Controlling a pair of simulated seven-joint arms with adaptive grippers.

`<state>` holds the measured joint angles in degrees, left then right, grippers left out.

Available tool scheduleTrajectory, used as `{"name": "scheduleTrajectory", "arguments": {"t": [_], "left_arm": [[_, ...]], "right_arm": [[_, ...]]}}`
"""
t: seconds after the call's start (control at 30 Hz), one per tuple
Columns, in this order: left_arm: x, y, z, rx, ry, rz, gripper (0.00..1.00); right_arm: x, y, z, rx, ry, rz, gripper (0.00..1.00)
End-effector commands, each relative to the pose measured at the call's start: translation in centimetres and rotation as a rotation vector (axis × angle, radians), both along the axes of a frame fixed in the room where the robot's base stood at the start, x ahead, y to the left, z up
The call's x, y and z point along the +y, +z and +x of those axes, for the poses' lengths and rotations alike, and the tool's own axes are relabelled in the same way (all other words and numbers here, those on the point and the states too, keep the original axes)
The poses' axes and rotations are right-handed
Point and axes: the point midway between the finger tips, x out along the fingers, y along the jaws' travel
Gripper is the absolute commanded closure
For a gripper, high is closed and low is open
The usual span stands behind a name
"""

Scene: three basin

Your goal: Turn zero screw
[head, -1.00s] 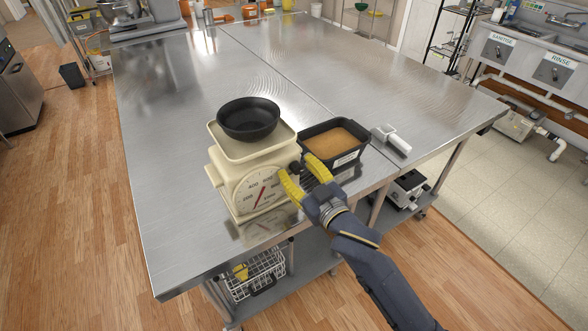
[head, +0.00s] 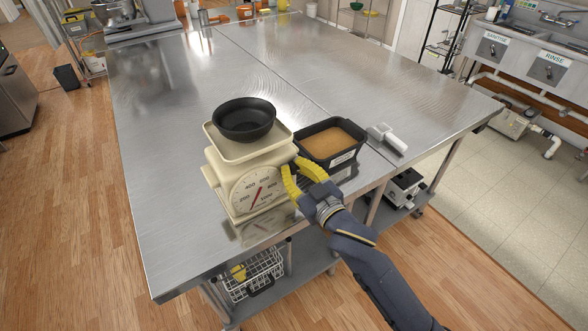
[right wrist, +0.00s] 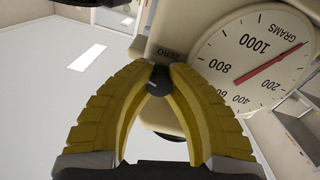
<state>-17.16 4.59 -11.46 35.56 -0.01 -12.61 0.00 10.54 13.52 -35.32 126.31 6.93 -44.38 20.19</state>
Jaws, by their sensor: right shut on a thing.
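The cream kitchen scale (head: 231,178) stands near the front edge of the steel table, with a black bowl (head: 245,119) on its top plate. Its dial (head: 256,188) has a red needle, and the dial also shows in the right wrist view (right wrist: 262,62). The black zero screw (right wrist: 158,79) sits on the scale's side below the word ZERO. My right gripper (right wrist: 158,74) has its yellow fingertips closed on the screw from both sides. In the head view the right gripper (head: 293,168) hides the screw. My left gripper is not in view.
A black bin of brown powder (head: 334,139) stands close to the right of the scale, behind my right gripper.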

Motion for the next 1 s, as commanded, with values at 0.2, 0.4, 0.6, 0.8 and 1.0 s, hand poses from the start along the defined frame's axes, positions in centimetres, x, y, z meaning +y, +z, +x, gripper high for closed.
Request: {"name": "scheduleTrajectory", "arguments": {"t": [0.2,0.4,0.6,0.8,1.0], "left_arm": [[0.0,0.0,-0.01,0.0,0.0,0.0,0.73],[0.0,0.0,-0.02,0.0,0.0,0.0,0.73],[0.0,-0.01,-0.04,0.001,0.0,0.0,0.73],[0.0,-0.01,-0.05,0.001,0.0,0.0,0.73],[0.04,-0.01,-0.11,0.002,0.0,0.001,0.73]], "right_arm": [[-0.03,-0.13,0.02,-0.047,0.0,-0.078,1.0],[-0.02,-0.18,0.01,-0.073,0.0,-0.12,1.0],[-0.01,-0.19,0.0,-0.073,0.0,-0.12,0.77],[0.0,-0.12,0.0,-0.074,-0.001,-0.118,0.53],[-0.01,-0.08,0.0,-0.074,-0.001,-0.118,0.52]]}}
